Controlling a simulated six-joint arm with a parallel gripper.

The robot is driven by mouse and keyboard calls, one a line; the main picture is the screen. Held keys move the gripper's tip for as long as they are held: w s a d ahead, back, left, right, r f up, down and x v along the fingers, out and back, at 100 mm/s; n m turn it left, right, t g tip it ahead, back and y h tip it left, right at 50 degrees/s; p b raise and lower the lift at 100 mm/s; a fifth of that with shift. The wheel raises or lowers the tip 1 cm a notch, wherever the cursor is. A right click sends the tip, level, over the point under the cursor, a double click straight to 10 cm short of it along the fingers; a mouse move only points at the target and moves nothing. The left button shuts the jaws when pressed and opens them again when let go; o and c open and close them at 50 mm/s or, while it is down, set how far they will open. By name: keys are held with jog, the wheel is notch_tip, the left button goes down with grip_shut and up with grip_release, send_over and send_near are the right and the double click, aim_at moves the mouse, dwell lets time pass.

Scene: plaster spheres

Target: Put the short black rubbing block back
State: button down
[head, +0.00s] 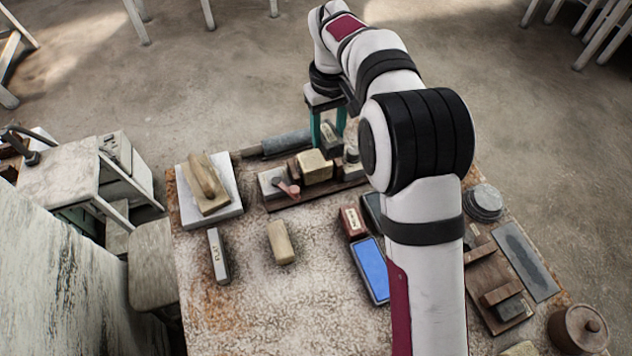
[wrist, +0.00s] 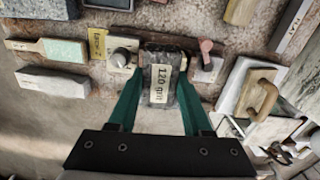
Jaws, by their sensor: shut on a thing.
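My gripper (head: 328,125) has teal fingers, which also show in the wrist view (wrist: 160,95). It is shut on a short dark block (wrist: 161,78) with a pale "120 grit" label, also visible in the head view (head: 331,138). The block is at the far edge of the table, over or close behind a brown wooden rack (head: 285,201). I cannot tell whether it touches the rack. In the rack are a pale block with a pink-red knob (head: 291,189), a yellowish block (head: 315,167) and a grey-knobbed piece (wrist: 122,57). The held block hides part of the rack.
A wooden float (head: 205,185) lies on a white slab at left. A grey labelled bar (head: 218,256) and a tan block (head: 280,243) lie nearer. A blue-topped block (head: 371,268) is right of centre. The front middle table is clear.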

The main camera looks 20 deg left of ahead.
jog(key=s+d+f, duration=0.2)
jog(key=s+d, duration=0.3)
jog(key=d, duration=0.2)
jog(key=s+d+f, duration=0.3)
jog(key=s+d, duration=0.2)
jog(key=d, duration=0.3)
jog(key=shift+m, duration=0.3)
jog(key=a+f, duration=0.2)
jog(key=a, duration=0.1)
jog(key=s+a+f, duration=0.1)
jog(key=a+f, duration=0.1)
jog(key=a, duration=0.2)
jog(key=a+f, duration=0.2)
jog(key=a, duration=0.2)
jog(key=shift+s+a+f, duration=0.1)
jog(key=shift+s+f, duration=0.2)
jog(key=shift+f, duration=0.05)
notch_tip(320, 180, down, 3)
jog(key=shift+f, duration=0.1)
jog(key=shift+a+f, duration=0.1)
jog(key=shift+f, duration=0.25)
jog(key=shift+c, duration=1.7)
grip_release()
jog(key=shift+f, duration=0.1)
